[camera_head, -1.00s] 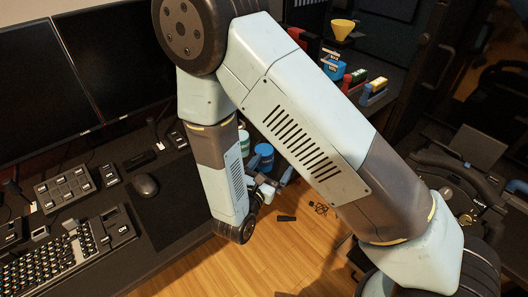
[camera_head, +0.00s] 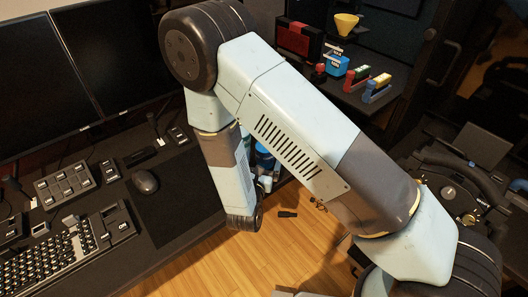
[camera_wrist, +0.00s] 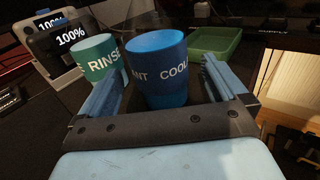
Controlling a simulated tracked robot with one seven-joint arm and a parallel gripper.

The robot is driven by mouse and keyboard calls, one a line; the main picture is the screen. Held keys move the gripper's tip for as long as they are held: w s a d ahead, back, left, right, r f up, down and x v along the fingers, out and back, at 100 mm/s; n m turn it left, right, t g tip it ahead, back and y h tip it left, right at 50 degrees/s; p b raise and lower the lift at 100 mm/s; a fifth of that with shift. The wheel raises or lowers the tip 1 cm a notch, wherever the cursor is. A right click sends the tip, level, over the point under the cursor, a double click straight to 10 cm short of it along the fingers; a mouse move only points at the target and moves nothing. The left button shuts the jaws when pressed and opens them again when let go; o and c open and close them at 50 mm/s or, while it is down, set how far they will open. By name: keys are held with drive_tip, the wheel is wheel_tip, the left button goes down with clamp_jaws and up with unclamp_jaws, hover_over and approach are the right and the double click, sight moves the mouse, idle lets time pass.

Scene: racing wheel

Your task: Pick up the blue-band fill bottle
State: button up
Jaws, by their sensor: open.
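In the wrist view my gripper (camera_wrist: 162,66) is open, its two pale blue fingers spread. A blue cup lettered COOLANT (camera_wrist: 158,72) stands upright between and just beyond the fingers; I cannot tell whether they touch it. I see no bottle there with a clear blue band. In the head view my forearm hides most of my gripper, and part of the blue cup (camera_head: 264,151) shows beside it. On the back shelf lie a blue-and-yellow item (camera_head: 377,90) and a red-and-green item (camera_head: 354,78); I cannot tell whether either is a fill bottle.
A green RINSE cup (camera_wrist: 99,57) stands left of the blue cup, with a dark 100% display (camera_wrist: 72,38) behind. A green tray (camera_wrist: 216,42) is behind right. A yellow funnel (camera_head: 345,25), blue container (camera_head: 337,64) and red box (camera_head: 298,38) are on the shelf.

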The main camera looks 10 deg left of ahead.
drive_tip(key=shift+w+d, duration=0.1)
drive_tip(key=shift+w, duration=2.65)
drive_tip(key=shift+c, duration=0.4)
drive_tip(key=c, duration=1.2)
